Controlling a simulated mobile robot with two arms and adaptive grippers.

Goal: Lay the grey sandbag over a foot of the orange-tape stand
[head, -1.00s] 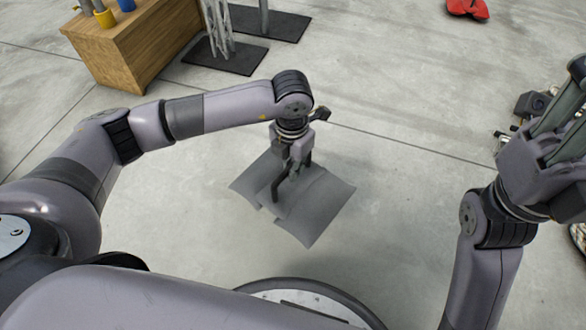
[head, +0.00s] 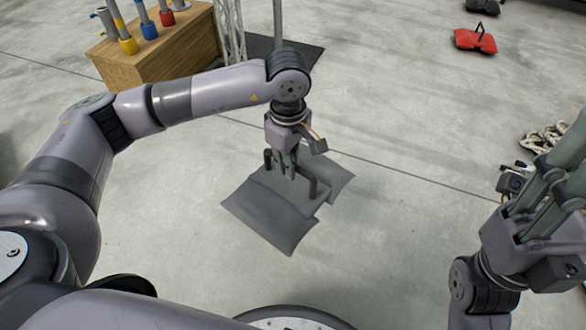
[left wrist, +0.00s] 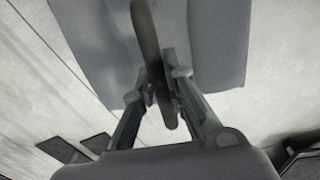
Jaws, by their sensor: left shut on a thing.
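The grey sandbag (head: 262,212) hangs at or lies near the floor under my left gripper (head: 291,176) in the head view; I cannot tell its exact height. It has two flat grey halves and a dark handle strap. In the left wrist view the sandbag (left wrist: 218,45) fills the upper middle, and my left gripper (left wrist: 163,92) is shut on its dark strap (left wrist: 146,35). My right gripper (head: 560,190) is at the right edge, raised and partly cut off; its opening is unclear. I cannot make out an orange-tape stand in these frames.
A wooden box (head: 170,62) with yellow-, blue- and red-banded poles stands at upper left. A lattice truss (head: 230,35) and a grey pole (head: 278,25) rise beside a dark floor plate (head: 306,55). A red bag (head: 475,39) and a rope coil (head: 545,137) lie right.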

